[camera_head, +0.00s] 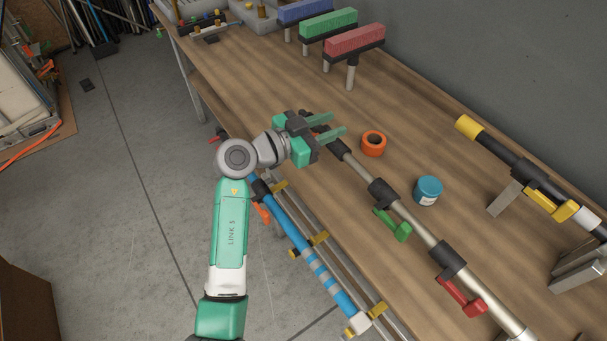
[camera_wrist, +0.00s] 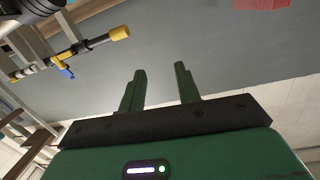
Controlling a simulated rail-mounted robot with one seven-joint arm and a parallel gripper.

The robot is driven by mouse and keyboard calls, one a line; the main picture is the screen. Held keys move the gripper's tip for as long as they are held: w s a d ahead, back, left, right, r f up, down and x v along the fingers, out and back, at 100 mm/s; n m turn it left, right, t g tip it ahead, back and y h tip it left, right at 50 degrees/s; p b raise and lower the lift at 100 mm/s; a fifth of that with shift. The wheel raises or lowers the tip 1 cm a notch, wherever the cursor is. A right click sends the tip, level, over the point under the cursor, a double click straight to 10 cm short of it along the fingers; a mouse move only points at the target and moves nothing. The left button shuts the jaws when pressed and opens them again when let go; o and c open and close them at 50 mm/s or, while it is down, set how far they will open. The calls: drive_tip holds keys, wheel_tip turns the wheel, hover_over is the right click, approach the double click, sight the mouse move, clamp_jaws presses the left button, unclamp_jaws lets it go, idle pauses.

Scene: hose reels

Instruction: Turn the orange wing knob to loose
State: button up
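A small orange piece (camera_head: 262,213), which may be the orange wing knob, shows beside the upper part of the blue pole (camera_head: 308,249) along the bench's front edge. It is partly hidden behind the pole and my arm, so its exact shape and turn cannot be told. My gripper (camera_head: 338,124) is above the bench, up and right of that piece, near the top end of a grey pole (camera_head: 416,228). Its two green fingers are apart with nothing between them. The wrist view shows the same open, empty fingers (camera_wrist: 160,85) against the grey wall; no orange knob shows there.
The grey pole carries a green lever (camera_head: 393,225) and a red lever (camera_head: 462,296). An orange ring (camera_head: 373,143) and a blue tub (camera_head: 428,190) stand on the bench. A black pole with yellow end (camera_head: 490,141) is at right. Brushes (camera_head: 354,41) stand at the back.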

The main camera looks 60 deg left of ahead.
drive_tip(key=s+a+f+n+t+y+b, duration=0.1)
drive_tip(key=s+a+f+b, duration=0.1)
drive_tip(key=s+a+f, duration=0.4)
drive_tip(key=s+a+f+b, duration=0.1)
drive_tip(key=s+f+b, duration=0.15)
drive_tip(key=f, duration=0.45)
drive_tip(key=w, duration=0.2)
drive_tip(key=w+a+b, duration=0.1)
drive_tip(key=w, duration=0.4)
drive_tip(key=shift+a, duration=0.25)
drive_tip(key=shift+c, duration=0.4)
clamp_jaws()
